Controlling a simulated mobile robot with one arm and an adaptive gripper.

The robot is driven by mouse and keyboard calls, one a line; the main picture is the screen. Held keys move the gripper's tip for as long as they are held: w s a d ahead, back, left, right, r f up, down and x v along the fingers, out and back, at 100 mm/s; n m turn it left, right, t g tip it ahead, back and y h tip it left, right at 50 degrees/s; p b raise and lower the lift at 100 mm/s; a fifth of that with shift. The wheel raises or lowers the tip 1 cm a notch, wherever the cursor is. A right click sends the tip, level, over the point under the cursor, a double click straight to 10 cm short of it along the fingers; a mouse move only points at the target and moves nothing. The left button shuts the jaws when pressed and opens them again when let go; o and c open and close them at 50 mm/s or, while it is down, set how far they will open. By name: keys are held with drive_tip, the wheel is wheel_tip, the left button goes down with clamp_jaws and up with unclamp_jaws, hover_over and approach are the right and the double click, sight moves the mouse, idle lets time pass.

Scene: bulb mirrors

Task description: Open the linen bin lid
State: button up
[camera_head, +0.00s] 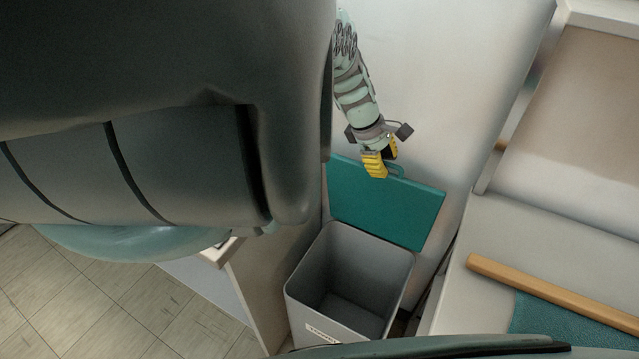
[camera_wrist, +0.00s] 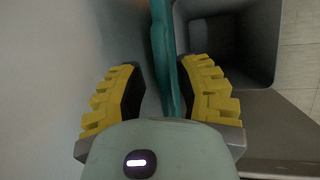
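The linen bin (camera_head: 375,248) is a grey, empty-looking box with a small label on its front, low in the middle of the head view. Its teal lid (camera_head: 390,208) stands raised at the back, against or close to the pale wall, with the bin mouth uncovered. My gripper (camera_head: 382,172) is at the lid's upper edge, beside a teal handle loop. In the wrist view its yellow fingers (camera_wrist: 160,85) are apart on either side of the lid (camera_wrist: 166,60), seen edge-on, with gaps visible. The bin's opening (camera_wrist: 228,45) shows to the right there.
A pale bench or bed with a wooden rail (camera_head: 545,292) and a teal surface stands right of the bin. A white-topped cabinet panel (camera_head: 262,285) stands close on the left. Tiled floor (camera_head: 90,295) lies at lower left.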

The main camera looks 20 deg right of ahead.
drive_tip(key=shift+o, duration=0.6)
drive_tip(key=v, duration=0.7)
drive_tip(key=shift+a, duration=0.25)
drive_tip(key=shift+w+r, duration=0.1)
drive_tip(key=shift+r, duration=0.05)
